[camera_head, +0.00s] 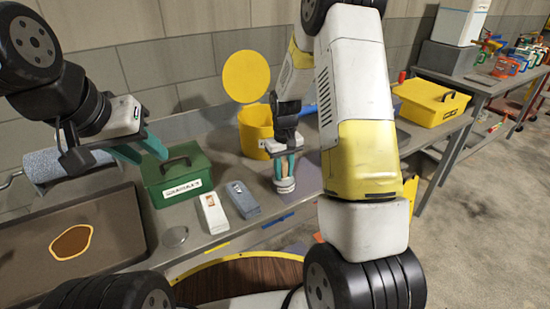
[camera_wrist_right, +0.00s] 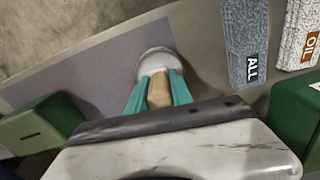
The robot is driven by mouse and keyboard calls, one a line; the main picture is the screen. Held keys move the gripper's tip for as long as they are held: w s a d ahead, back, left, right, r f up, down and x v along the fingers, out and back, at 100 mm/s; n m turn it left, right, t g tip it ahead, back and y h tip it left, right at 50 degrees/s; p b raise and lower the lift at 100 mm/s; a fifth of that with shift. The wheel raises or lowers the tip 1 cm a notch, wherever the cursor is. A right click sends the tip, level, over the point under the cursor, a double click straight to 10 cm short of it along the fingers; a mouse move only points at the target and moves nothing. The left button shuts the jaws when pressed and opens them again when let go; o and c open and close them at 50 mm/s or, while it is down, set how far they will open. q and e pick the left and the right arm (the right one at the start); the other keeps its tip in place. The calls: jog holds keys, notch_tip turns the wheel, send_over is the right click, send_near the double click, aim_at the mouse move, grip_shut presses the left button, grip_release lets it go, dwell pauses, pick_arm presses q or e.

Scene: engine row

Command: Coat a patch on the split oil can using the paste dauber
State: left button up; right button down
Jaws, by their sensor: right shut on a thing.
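My right gripper (camera_head: 285,168) is shut on the tan handle of the paste dauber (camera_wrist_right: 158,92), and its teal fingers point down. The dauber's lower end is at or in a round grey-white pot (camera_head: 285,185) on the bench; the pot also shows in the right wrist view (camera_wrist_right: 150,59), and the dauber's tip is hidden. A brown patch outlined in yellow (camera_head: 71,242) lies on a dark flat panel (camera_head: 110,222) at the left; I cannot tell whether this panel is the split oil can. My left gripper (camera_head: 142,152) is open and empty above the green box.
A green box with a handle (camera_head: 178,176), a white pack (camera_head: 214,213) and a blue-grey pack (camera_head: 242,200) stand between panel and pot. A yellow bin (camera_head: 256,128) with a raised round lid stands behind. A yellow case (camera_head: 430,103) is at the right.

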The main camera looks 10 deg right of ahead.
aim_at(284, 161)
jog(key=shift+f, duration=0.3)
dwell(0.9)
jog(key=shift+r, duration=3.55)
